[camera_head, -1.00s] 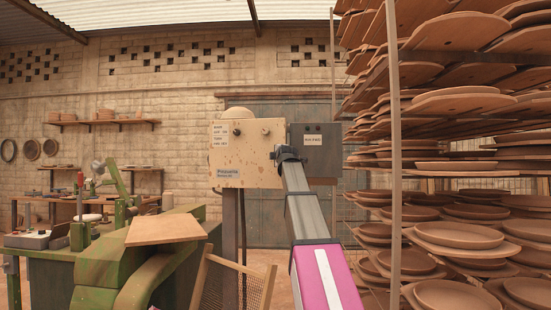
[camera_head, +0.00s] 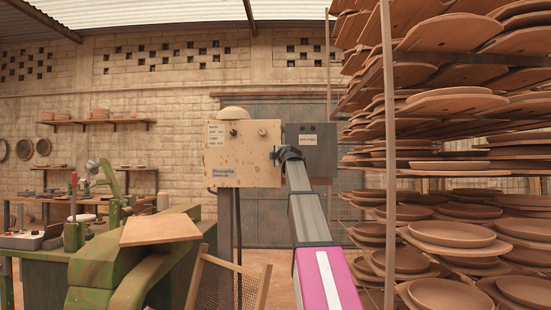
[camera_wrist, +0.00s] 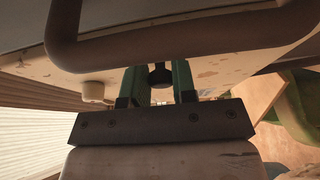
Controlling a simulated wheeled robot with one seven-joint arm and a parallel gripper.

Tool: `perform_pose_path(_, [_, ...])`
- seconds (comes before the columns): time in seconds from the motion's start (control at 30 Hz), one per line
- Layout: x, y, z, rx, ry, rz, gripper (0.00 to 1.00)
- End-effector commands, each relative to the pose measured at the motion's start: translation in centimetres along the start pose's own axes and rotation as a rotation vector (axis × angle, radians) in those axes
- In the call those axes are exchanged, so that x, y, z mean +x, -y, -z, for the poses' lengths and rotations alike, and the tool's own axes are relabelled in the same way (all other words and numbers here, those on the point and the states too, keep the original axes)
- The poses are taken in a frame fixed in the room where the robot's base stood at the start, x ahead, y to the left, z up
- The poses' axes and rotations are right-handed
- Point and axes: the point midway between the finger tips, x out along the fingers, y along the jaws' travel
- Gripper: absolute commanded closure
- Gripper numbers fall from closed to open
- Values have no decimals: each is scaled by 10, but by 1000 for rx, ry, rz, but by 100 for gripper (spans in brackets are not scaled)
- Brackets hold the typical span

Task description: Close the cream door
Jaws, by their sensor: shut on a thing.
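The cream door (camera_head: 228,160) is a speckled, labelled panel on a post-mounted box in the middle of the head view. It has two small knobs on its upper part. My gripper (camera_head: 287,154) is at the door's right edge. In the wrist view, the cream surface (camera_wrist: 205,72) fills the area ahead of my gripper (camera_wrist: 160,82). Its green fingers are shut on a dark round knob (camera_wrist: 160,75). A pale knob (camera_wrist: 95,91) sticks out to the left. I cannot tell how far the door stands open.
A grey box (camera_head: 318,150) stands just right of the door. A rack of clay plates (camera_head: 450,235) fills the right side, with an upright post (camera_head: 390,150) close to my arm. A green machine (camera_head: 110,270) and a leaning wooden frame (camera_head: 230,285) stand at lower left.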

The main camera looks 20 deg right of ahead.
Motion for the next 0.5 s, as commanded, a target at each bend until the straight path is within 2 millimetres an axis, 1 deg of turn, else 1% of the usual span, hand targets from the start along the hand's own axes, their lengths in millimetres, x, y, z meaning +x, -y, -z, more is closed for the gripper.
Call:
perform_pose_path(0.03, [5,-2,-4,-3,7,-2,100])
perform_pose_path(0.07, [5,-2,-4,-3,7,-2,100])
perform_pose_path(0.1, [6,-2,-5,-3,7,-2,68])
perform_pose_path(0.13, [6,-2,-5,-3,8,-3,59])
perform_pose_path(0.17, [6,-2,-5,-4,8,-3,51])
perform_pose_path(0.5, [8,-5,-5,-3,8,-7,51])
